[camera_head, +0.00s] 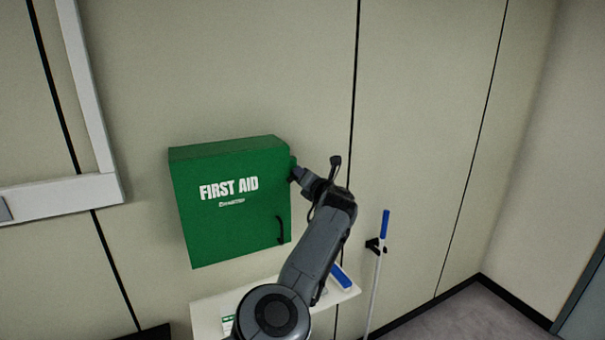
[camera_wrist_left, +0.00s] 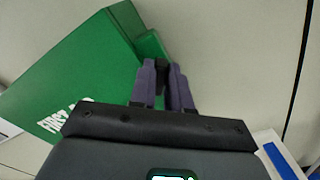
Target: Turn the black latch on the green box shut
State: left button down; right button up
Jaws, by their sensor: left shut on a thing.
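The green first aid box (camera_head: 230,200) hangs on the wall with its door shut against its body, and it also fills the upper left of the left wrist view (camera_wrist_left: 75,70). A black curved handle (camera_head: 281,230) is on the lower right of its front. My left gripper (camera_head: 297,173) is at the box's right side, near the upper edge. In the left wrist view my left gripper (camera_wrist_left: 162,72) is shut on a small black piece, the black latch (camera_wrist_left: 161,61), beside a green side piece. The fingers mostly hide the latch, so its angle is unclear. My right gripper is not in view.
A white shelf (camera_head: 208,311) with a blue item (camera_head: 342,275) is below the box. A blue-handled pole (camera_head: 384,224) stands against the wall to the right. A white frame (camera_head: 60,197) is on the wall at left. The wall right of the box is mostly clear.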

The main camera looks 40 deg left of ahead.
pick_arm(q)
jog(key=shift+w+d+f+m+p, duration=0.1)
jog(key=shift+m+p, duration=0.1)
jog(key=shift+m, duration=1.5)
jog(key=shift+w+a+f+m+p, duration=0.1)
jog(key=shift+f+m+p, duration=0.1)
jog(key=shift+m, duration=1.5)
jog(key=shift+d+f+m+p, duration=0.1)
jog(key=shift+m+p, duration=0.1)
jog(key=shift+m, duration=1.5)
jog(key=c, duration=1.1)
grip_release()
